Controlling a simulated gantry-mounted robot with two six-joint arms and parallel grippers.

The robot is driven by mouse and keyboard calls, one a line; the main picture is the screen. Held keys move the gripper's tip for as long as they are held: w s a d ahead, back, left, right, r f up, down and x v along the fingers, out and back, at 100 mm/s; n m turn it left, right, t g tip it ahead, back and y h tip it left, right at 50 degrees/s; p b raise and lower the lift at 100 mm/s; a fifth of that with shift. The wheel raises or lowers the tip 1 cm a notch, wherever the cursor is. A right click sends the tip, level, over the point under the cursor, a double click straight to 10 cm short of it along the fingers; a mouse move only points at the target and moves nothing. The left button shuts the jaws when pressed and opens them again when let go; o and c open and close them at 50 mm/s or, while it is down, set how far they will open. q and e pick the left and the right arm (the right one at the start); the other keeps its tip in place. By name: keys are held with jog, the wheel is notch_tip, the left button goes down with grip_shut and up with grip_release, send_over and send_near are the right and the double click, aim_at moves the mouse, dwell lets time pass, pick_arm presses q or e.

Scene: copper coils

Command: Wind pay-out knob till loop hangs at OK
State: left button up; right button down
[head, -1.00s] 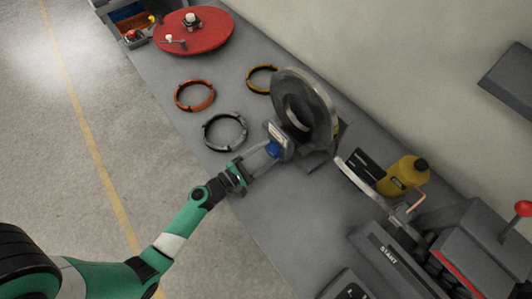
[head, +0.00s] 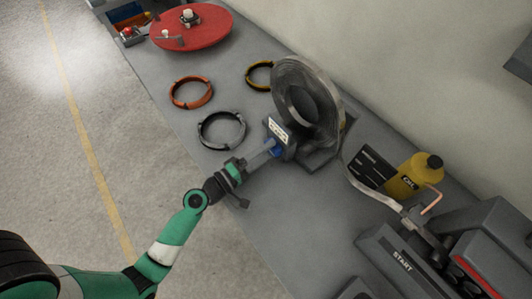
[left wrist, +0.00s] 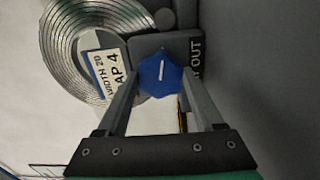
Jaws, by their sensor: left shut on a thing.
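The blue pay-out knob (left wrist: 160,74) has a white line and sits on a dark block marked "OUT" beside the coil reel. My left gripper (head: 270,150) is shut on the knob, with one finger on each side in the left wrist view (left wrist: 158,80). The reel of wound metal strip (head: 308,103) stands upright behind the knob and shows in the left wrist view (left wrist: 75,45). A strip loop (head: 366,188) runs from the reel side toward the machine, sagging past a black gauge plate (head: 374,166). The plate's marks are too small to read. My right gripper is out of view.
The grey machine marked START (head: 405,262) is at the lower right. Orange (head: 190,92), grey (head: 221,130) and yellow (head: 259,75) rings and a red disc (head: 190,28) lie along the bench.

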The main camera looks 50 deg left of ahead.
pick_arm(q)
jog(key=shift+m, duration=0.6)
jog(key=shift+b, duration=0.3)
jog(key=o, duration=1.4)
jog(key=shift+s, duration=0.1)
jog(key=s+b, duration=0.1)
jog(key=s, duration=0.4)
jog(key=s+b, duration=0.1)
jog(key=s, duration=0.5)
jog(key=shift+a+f, duration=0.1)
jog(key=shift+a, duration=0.1)
jog(key=shift+s, duration=0.25)
